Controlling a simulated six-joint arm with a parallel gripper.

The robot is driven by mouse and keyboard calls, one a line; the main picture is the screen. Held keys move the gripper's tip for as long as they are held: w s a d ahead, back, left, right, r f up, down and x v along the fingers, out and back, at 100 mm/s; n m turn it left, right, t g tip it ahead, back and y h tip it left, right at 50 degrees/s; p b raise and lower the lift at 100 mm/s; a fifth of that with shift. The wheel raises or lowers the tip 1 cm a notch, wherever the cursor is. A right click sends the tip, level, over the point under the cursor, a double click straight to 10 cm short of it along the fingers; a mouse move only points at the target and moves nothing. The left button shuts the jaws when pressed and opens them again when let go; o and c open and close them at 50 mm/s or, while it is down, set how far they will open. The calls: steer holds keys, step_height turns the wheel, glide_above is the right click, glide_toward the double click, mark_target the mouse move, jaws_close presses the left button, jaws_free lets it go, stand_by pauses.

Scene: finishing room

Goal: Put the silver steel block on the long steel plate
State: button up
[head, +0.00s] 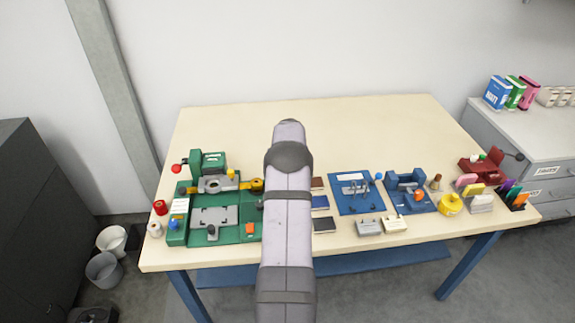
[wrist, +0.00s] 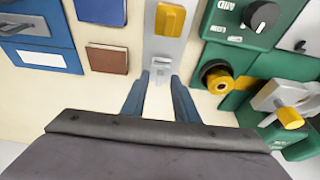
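In the wrist view my gripper (wrist: 161,78) points down with its two blue-grey fingers apart, and pale table shows between them. A long grey steel plate (wrist: 158,46) lies just beyond the fingertips, with a yellow block (wrist: 170,19) on its far part. A small silver piece with a slot sits at the plate's near end, between the fingertips; I cannot tell whether it is the silver steel block or part of the plate. In the head view my arm hides the gripper and this plate.
Green fixtures (head: 213,222) stand left of my arm, with a yellow-tipped knob (wrist: 219,80) close to the gripper. Brown (wrist: 107,58) and blue (wrist: 102,11) blocks lie on the other side. Blue fixtures (head: 356,207) stand farther right. The table's back (head: 370,125) is clear.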

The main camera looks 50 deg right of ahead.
steer(key=b+v, duration=0.3)
steer(key=v, duration=0.8)
steer(key=shift+r, duration=0.35)
steer(key=shift+a, duration=0.15)
steer(key=w+a+n+y, duration=0.1)
steer(key=a+n, duration=0.1)
steer(key=a, duration=1.2)
steer(key=w+a+n+y, duration=0.1)
steer(key=w+a+n, duration=0.1)
steer(key=a, duration=1.2)
steer(key=s+a+f+n+g, duration=0.1)
steer(key=s+a+f+n, duration=0.1)
steer(key=s+a, duration=0.6)
steer(key=s+a+f+n+g, duration=0.1)
steer(key=s+a+f+n, duration=0.2)
steer(key=s+a, duration=0.6)
steer(key=shift+s+a+f, duration=0.15)
steer(key=shift+s+a, duration=0.1)
steer(key=shift+a, duration=0.85)
